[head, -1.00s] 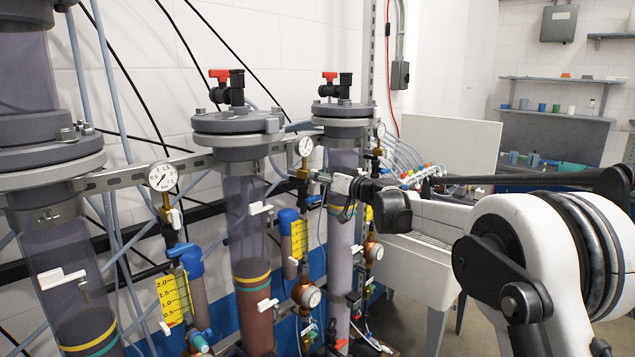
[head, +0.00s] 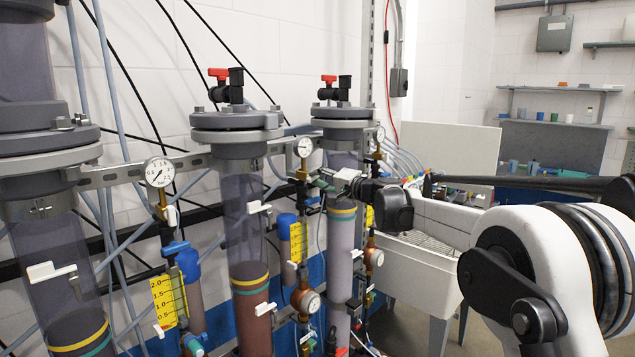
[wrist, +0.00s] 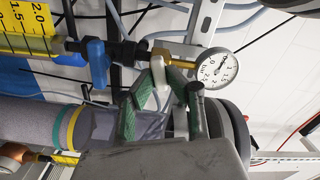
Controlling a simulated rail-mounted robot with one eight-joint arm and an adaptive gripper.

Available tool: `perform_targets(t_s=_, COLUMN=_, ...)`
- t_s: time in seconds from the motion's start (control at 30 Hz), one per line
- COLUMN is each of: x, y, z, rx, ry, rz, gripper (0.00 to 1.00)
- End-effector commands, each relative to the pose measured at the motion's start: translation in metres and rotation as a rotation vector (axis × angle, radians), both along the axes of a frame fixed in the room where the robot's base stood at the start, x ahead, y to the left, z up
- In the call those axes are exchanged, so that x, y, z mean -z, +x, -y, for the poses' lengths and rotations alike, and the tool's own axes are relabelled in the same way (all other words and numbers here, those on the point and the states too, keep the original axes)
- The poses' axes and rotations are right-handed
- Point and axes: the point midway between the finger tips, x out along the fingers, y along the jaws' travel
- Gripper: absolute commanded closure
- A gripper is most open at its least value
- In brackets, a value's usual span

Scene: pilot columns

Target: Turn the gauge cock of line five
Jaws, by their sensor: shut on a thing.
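A pressure gauge (head: 304,147) with a white dial stands on a brass fitting between the middle and right columns. The same gauge appears sideways in the wrist view (wrist: 217,68). Below its brass stem is a white gauge-cock handle (wrist: 158,68). My gripper (head: 322,184) reaches in from the right, in front of the right column. In the wrist view its green-padded fingers (wrist: 155,92) are shut on the white handle. The fingers partly hide the handle, and I cannot read a line number.
Clear columns with grey flanges stand close on both sides, including the middle column (head: 246,210) and right column (head: 341,235). Another gauge (head: 158,172) is at left. A yellow scale (wrist: 25,25) and blue fitting (wrist: 95,60) lie near my fingers. A white sink (head: 430,235) stands behind my arm.

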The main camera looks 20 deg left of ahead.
Motion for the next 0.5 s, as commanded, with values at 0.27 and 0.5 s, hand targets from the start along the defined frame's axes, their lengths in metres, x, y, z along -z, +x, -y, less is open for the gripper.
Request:
perform_targets(t_s=0.27, x=0.0016, y=0.0002, z=0.0003, rx=0.0, ry=0.077, rz=-0.18, gripper=1.0)
perform_targets(t_s=0.5, x=0.0016, y=0.0003, z=0.0003, rx=0.0, ry=0.116, rz=-0.271, gripper=1.0)
